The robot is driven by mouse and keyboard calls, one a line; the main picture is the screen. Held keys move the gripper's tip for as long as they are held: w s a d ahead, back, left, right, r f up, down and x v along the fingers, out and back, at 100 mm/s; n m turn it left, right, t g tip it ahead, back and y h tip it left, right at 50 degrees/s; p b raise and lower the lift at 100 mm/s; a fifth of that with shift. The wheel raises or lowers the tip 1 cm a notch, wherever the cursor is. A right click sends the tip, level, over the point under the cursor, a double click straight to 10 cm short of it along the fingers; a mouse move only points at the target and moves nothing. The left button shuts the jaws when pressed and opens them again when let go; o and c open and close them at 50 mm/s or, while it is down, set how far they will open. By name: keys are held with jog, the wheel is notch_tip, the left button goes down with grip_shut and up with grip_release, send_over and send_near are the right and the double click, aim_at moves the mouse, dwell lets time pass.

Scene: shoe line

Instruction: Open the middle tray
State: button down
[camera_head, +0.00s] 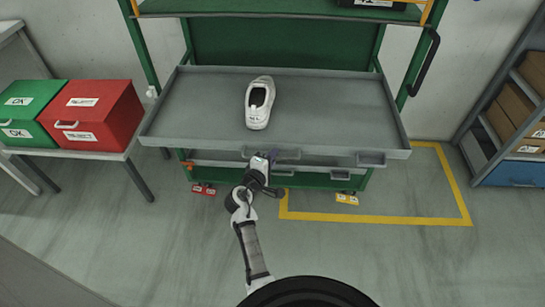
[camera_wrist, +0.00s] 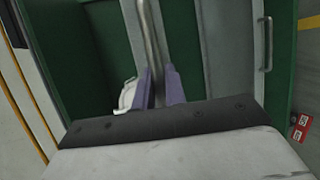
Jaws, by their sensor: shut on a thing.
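A wide grey tray (camera_head: 330,110) stands pulled out from the green rack in the head view, with a white shoe (camera_head: 259,102) on it. Grey handles, one at the right (camera_head: 371,159), are on its front. Lower tray fronts with handles (camera_head: 340,175) show beneath it. My gripper (camera_head: 275,156) is at the front edge of the pulled-out tray, left of centre. In the wrist view its purple fingers (camera_wrist: 160,88) are closed around a metal bar handle (camera_wrist: 148,30). I cannot tell for certain which tray that handle belongs to. Another handle (camera_wrist: 268,45) is to the right there.
A green box (camera_head: 35,112) and a red box (camera_head: 95,112) stand on a side table at the left. A shelf with cardboard boxes (camera_head: 515,105) is at the right. Yellow lines (camera_head: 400,218) mark the floor. The floor before the rack is clear.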

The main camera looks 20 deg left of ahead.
jog(key=c, duration=1.5)
grip_release()
jog(key=shift+o, duration=0.2)
jog(key=b+v, duration=0.3)
jog(key=v, duration=1.1)
jog(key=shift+f, duration=0.1)
